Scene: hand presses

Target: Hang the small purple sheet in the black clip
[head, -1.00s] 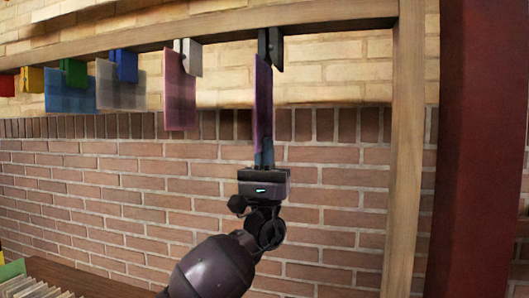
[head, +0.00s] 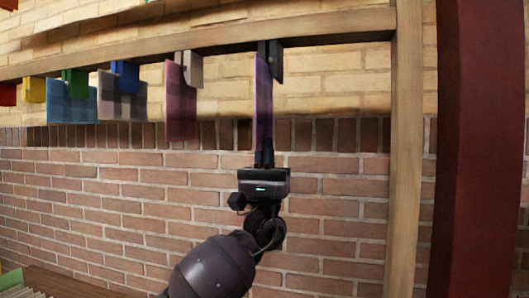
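The small purple sheet (head: 263,105) hangs upright and nearly edge-on, below the wooden rail. Its top edge overlaps the black clip (head: 276,60) at the right end of the row; I cannot tell whether the clip's jaws grip it. My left gripper (head: 264,155) is under the sheet, pointing up, with its fingers shut on the sheet's lower edge. The fingers are seen narrow and dark, so their contact is partly hidden. My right gripper is not in view.
A wooden rail (head: 220,36) runs across the top to a wooden post (head: 405,150). A white clip (head: 193,68) holds a pink sheet (head: 181,105) close on the left. Blue, green, yellow and red clips hang further left. A brick wall stands behind.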

